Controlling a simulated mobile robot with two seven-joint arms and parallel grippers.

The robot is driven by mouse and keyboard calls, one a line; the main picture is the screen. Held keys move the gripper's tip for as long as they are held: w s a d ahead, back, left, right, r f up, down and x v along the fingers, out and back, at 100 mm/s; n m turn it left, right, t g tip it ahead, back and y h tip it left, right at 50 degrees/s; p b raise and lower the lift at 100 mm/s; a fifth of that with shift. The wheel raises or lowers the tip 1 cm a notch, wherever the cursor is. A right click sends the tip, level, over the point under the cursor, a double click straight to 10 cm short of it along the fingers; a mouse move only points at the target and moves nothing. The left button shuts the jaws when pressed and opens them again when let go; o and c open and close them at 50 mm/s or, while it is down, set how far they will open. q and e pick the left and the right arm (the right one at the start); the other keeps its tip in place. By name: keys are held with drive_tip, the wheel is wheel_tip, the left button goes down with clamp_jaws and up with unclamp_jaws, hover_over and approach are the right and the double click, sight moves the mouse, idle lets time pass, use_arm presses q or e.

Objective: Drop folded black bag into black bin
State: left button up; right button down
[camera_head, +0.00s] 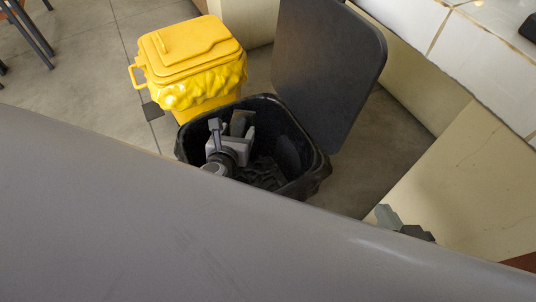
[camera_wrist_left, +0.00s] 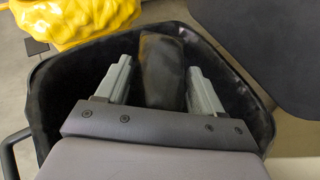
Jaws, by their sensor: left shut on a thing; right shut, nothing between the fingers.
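The black bin (camera_head: 316,176) stands open on the floor with its lid (camera_head: 328,62) raised. Its inside is lined with dark, wrinkled plastic. My left gripper (camera_head: 234,130) reaches down into the bin's opening. In the left wrist view, the left gripper (camera_wrist_left: 163,88) is shut on the folded black bag (camera_wrist_left: 162,68), a dark, narrow bundle between its two grey fingers. The bag is within the bin's rim (camera_wrist_left: 262,112); its lower end is hidden. Part of my right gripper (camera_head: 402,222) shows beyond the large grey surface, outside the bin.
A yellow bin (camera_head: 190,60) with a closed lid and yellow bag stands behind and left of the black bin. A pale wall and counter (camera_head: 470,60) run along the right. Bare floor (camera_head: 70,75) lies to the left. Dark chair legs show top left.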

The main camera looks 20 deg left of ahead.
use_arm(q)
drive_tip(key=shift+f, duration=0.35)
use_arm(e)
drive_tip(key=shift+w+a+f, duration=0.1)
drive_tip(key=shift+w+a, duration=0.05)
drive_tip(key=shift+a, duration=0.3)
use_arm(q)
drive_tip(key=o, duration=1.5)
drive_tip(key=shift+c, duration=0.2)
drive_tip(key=p+v, duration=0.2)
drive_tip(key=v, duration=0.4)
drive_tip(key=shift+s+r, duration=0.1)
drive_tip(key=shift+s+d+r, duration=0.1)
drive_tip(key=shift+s, duration=0.35)
use_arm(e)
drive_tip(key=shift+s+d+r+h, duration=0.2)
drive_tip(key=shift+s+d, duration=0.05)
drive_tip(key=shift+d, duration=0.3)
drive_tip(key=shift+s+d+r+h, duration=0.15)
drive_tip(key=shift+s+d+h, duration=0.05)
drive_tip(key=shift+d, duration=0.35)
